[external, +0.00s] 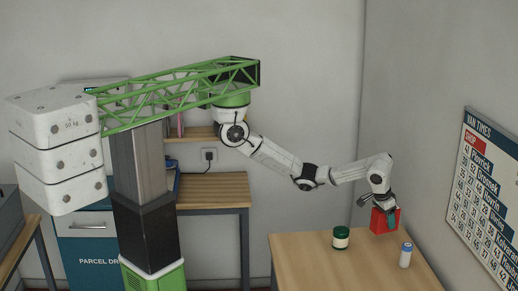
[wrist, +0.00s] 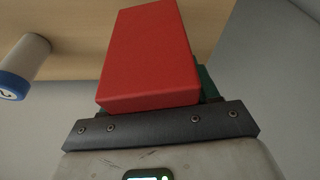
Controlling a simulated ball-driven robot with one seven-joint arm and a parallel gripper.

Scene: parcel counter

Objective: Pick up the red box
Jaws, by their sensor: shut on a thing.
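The red box (external: 379,224) is at the back right of the wooden table (external: 310,262) in the external view. My gripper (external: 387,211) reaches down from above and is shut on the box. In the wrist view the red box (wrist: 148,58) fills the middle, tilted in the picture, with a teal finger (wrist: 207,82) showing behind its right side.
A dark green jar (external: 341,238) with a pale label stands left of the box. A white and blue bottle (external: 405,256) stands to the right and nearer the camera; it also shows at the left of the wrist view (wrist: 27,60).

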